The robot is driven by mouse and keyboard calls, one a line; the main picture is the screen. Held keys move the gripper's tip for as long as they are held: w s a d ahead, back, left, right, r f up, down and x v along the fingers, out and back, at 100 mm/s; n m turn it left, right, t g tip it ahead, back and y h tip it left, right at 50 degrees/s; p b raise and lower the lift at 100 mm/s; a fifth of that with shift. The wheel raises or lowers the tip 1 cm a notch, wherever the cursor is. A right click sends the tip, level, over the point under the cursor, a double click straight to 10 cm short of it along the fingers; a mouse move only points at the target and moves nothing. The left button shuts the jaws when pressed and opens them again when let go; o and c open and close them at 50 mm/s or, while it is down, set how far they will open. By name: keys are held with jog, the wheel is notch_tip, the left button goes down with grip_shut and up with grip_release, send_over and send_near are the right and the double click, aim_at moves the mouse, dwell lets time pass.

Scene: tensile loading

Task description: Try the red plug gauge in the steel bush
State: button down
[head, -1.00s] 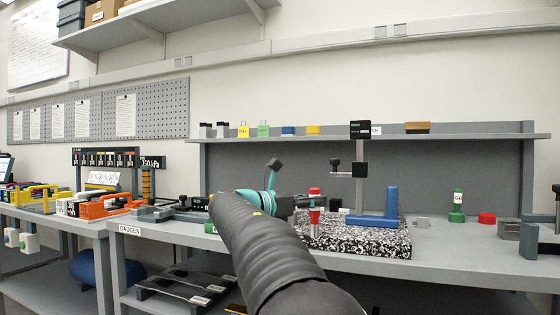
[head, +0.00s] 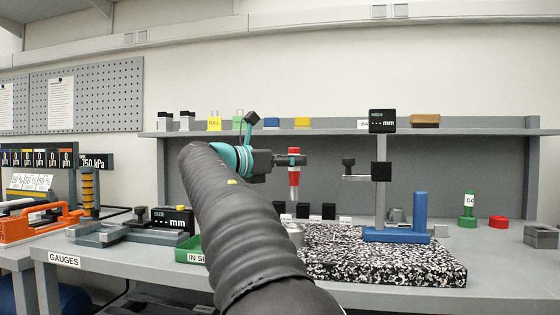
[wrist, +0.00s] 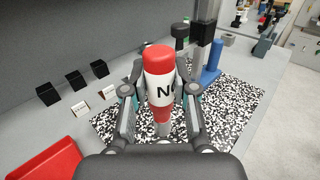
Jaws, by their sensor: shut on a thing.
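The red plug gauge (head: 294,175) is upright in my gripper (head: 291,159), with its pale end pointing down. In the wrist view my gripper (wrist: 161,100) is shut on the gauge (wrist: 159,62), whose white band reads "N" and a partly hidden letter. The gauge is in the air, apart from the bench. A grey round metal piece (head: 295,235), which looks like the steel bush, stands at the left end of the speckled granite plate (head: 390,262), partly hidden by my arm. I cannot tell whether it has a bore.
A height stand (head: 380,185) with a blue upright block (head: 420,210) stands on the plate. Several black blocks (head: 302,211) sit behind it. A green gauge (head: 469,203) and red ring (head: 498,221) are to the right. A green tray (head: 190,250) is left of my arm.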

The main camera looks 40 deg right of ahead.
aim_at(291, 190)
jog(key=shift+a+f, duration=0.15)
jog(key=shift+f, duration=0.8)
jog(key=shift+f+b, duration=0.55)
jog(key=shift+f, duration=1.65)
jog(key=shift+p, duration=0.4)
jog(key=shift+f, duration=0.45)
dwell(0.9)
jog(key=shift+r, duration=2.6)
jog(key=shift+a, duration=0.1)
